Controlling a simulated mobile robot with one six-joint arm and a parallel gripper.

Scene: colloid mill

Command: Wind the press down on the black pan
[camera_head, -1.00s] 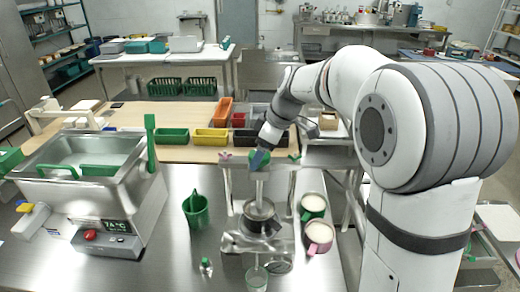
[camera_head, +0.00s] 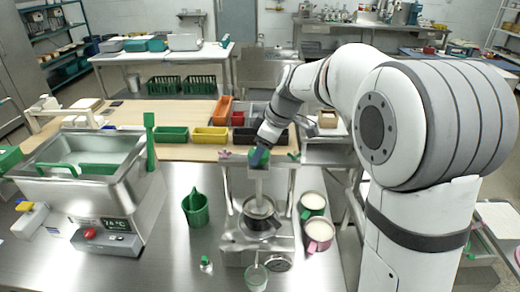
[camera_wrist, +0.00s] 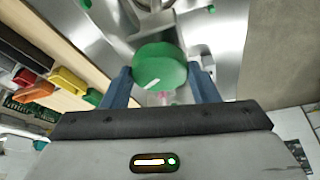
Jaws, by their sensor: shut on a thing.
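The press (camera_head: 226,182) is a metal frame on the steel bench, with a central shaft and a green knob (camera_wrist: 160,66) on top. The black pan (camera_head: 264,223) sits inside the frame under the shaft, partly covered by a round metal part. Whether that part touches the pan I cannot tell. My gripper (camera_head: 261,156) reaches down to the top of the press. In the wrist view its two blue fingers (camera_wrist: 161,75) stand on either side of the green knob, shut on it. In the head view the fingers mostly hide the knob.
A green jug (camera_head: 196,209) stands left of the press. A small bottle (camera_head: 206,264) and a clear beaker (camera_head: 256,277) are in front. A steel bath (camera_head: 130,205) fills the left.

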